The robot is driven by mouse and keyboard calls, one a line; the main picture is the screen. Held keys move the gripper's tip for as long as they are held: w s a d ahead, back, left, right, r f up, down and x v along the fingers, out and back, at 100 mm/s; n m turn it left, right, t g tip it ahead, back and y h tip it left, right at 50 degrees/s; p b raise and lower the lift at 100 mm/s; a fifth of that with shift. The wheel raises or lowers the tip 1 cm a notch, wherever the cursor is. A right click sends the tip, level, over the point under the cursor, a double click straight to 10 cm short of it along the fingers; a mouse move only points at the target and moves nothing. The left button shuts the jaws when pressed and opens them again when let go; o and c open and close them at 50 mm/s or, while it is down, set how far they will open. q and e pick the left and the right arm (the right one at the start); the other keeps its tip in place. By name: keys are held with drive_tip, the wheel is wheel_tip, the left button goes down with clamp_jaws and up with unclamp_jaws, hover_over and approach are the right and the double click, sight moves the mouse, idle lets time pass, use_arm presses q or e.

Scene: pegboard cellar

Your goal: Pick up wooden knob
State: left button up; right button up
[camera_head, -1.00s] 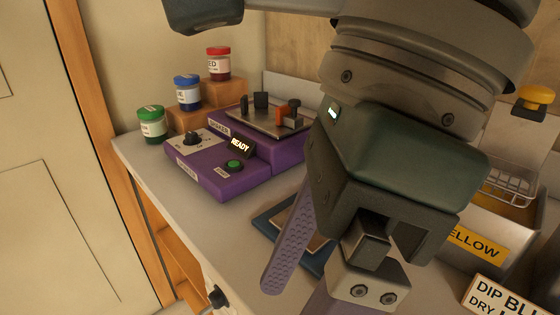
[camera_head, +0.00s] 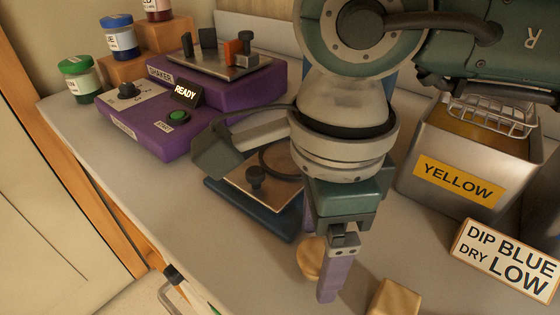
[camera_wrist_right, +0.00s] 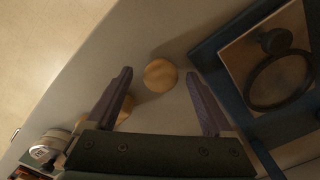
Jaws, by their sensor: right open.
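The wooden knob (camera_head: 309,258) is a round, light tan piece on the grey bench, near its front edge. In the head view it is partly hidden behind a purple finger of my right gripper (camera_head: 319,255). In the right wrist view the wooden knob (camera_wrist_right: 160,75) lies between the tips of the two spread purple fingers of the right gripper (camera_wrist_right: 160,73), with clear space on each side. The right gripper is open and points down at it; I cannot tell its exact height. My left gripper is not in view.
A wooden block (camera_head: 395,299) sits to the right, close to the gripper. A blue-based tray (camera_head: 268,222) with a dark knob lies behind. A purple shaker (camera_head: 150,135), a YELLOW bin (camera_head: 412,185) and a DIP BLUE sign (camera_head: 507,258) stand around. Bench is clear at front left.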

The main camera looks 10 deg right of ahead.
drive_tip(key=shift+f, duration=0.3)
clamp_jaws()
idle(0.5)
drive_tip(key=shift+r, duration=0.15)
